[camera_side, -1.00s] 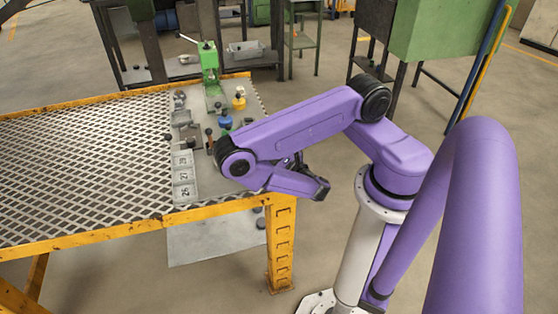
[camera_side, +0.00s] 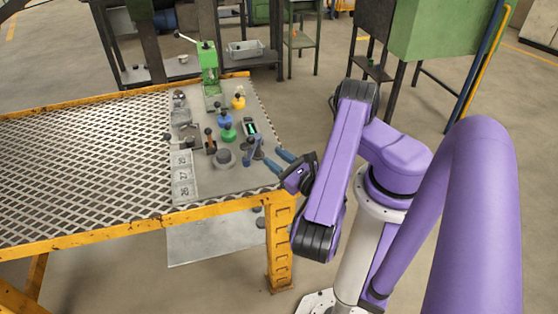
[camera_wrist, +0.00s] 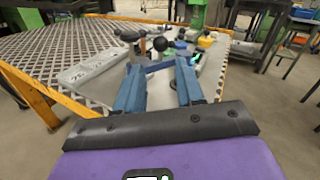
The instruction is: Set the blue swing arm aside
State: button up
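The blue swing arm (camera_side: 252,151) is a small slim blue piece near the right edge of the grey plate in the side view. In the wrist view a blue bar, apparently this swing arm (camera_wrist: 160,66), lies across just beyond or between my fingertips, with a black ball knob behind it. My gripper (camera_side: 270,157) has blue fingers that point left toward it, low over the plate's right edge. In the wrist view my gripper (camera_wrist: 158,70) is open, its fingers well apart. I cannot tell whether either finger touches the swing arm.
A grey disc (camera_side: 223,158), a green-bodied knob (camera_side: 228,134), a blue one (camera_side: 224,118) and a yellow one (camera_side: 239,101) stand nearby. A small device with a lit strip (camera_side: 250,127) lies behind. A numbered grey block (camera_side: 184,176) is at left. Open mesh table (camera_side: 80,165) lies beyond.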

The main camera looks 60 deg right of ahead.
jog(key=shift+s+f, duration=0.1)
jog(key=shift+s, duration=0.25)
